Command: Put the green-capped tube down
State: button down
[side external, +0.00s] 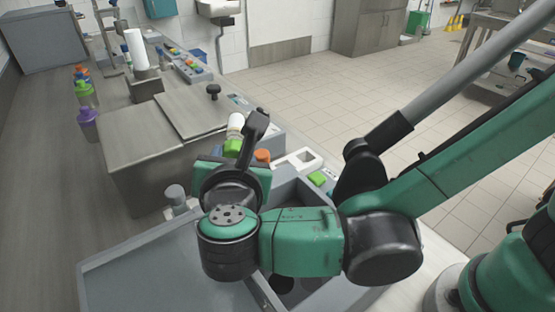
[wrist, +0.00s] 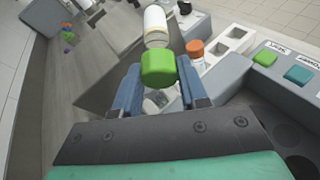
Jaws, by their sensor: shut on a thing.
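The green-capped tube (wrist: 157,68) is between the blue fingers of my gripper (wrist: 160,90) in the wrist view, its green cap toward the camera. My gripper is shut on it. An orange-capped tube (wrist: 195,50) stands in the white rack (wrist: 232,42), just right of the held tube. Its orange cap (side external: 262,156) also shows in the side view. How far the held tube's lower end is from any surface cannot be seen.
A grey box-like machine (side external: 160,150) with a flat lid stands to the left. Several bottles with coloured caps (side external: 84,95) line the left edge. Green and teal buttons (wrist: 298,75) sit on a grey panel at right in the wrist view. An open grey bin (side external: 300,195) lies below my arm.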

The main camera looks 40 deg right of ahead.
dwell(0.4)
jog(key=shift+w+d, duration=0.15)
jog(key=shift+w, duration=0.15)
jog(key=w+d+r+m+g+y, duration=0.1)
jog(key=w+d+r+m+g, duration=0.2)
jog(key=w+d+m+g, duration=0.75)
jog(key=s+d+r+m+t+y, duration=0.3)
jog(key=d+r+m, duration=0.55)
jog(key=m, duration=1.15)
jog(key=shift+g+y, duration=0.45)
jog(key=shift+y, duration=0.25)
jog(key=f, duration=1.3)
jog(key=d+f, duration=0.1)
jog(key=f, duration=0.6)
jog(key=shift+w, duration=0.1)
